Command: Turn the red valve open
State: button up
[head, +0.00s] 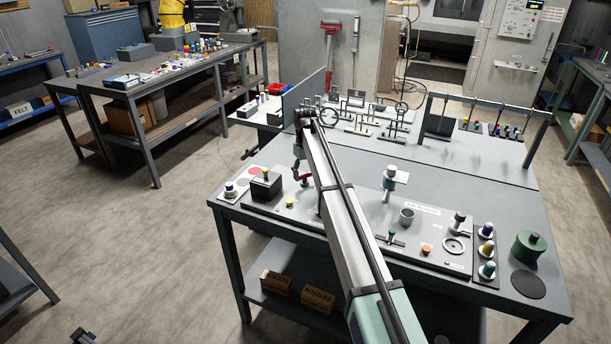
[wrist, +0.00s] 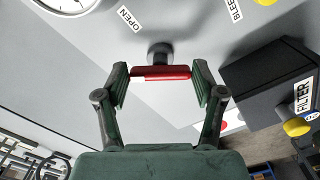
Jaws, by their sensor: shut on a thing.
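The red valve (wrist: 160,73) is a red bar handle on a dark round stem, in the upper middle of the wrist view. My gripper (wrist: 161,82) is shut on it, one finger at each end of the bar. In the head view a bit of the red valve (head: 303,178) shows just below my gripper (head: 300,168), left of my arm. An OPEN label (wrist: 129,19) is on the grey panel, up and left of the valve in the wrist view. My arm hides part of the panel in the head view.
A dark FILTER box (wrist: 270,85) with a yellow knob (wrist: 297,127) stands close to the right of my gripper in the wrist view. A gauge (wrist: 66,5) and a BLEED label (wrist: 235,10) are at the top. Several fittings stand on the bench (head: 345,185) right of my arm.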

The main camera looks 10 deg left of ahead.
aim_at(304, 175)
jog(key=m, duration=0.2)
jog(key=m+b, duration=0.1)
jog(key=m, duration=0.2)
jog(key=shift+s+a+f+m, duration=0.1)
jog(key=shift+f+m, duration=0.1)
jog(key=shift+m, duration=0.1)
jog(key=m+b, duration=0.1)
jog(key=m, duration=0.4)
jog(key=shift+a, duration=0.1)
jog(key=shift+m, duration=0.3)
jog(key=o, duration=1.1)
jog(key=shift+o, duration=0.2)
jog(key=shift+r, duration=0.1)
jog(key=shift+r, duration=0.15)
notch_tip(304, 175, up, 12)
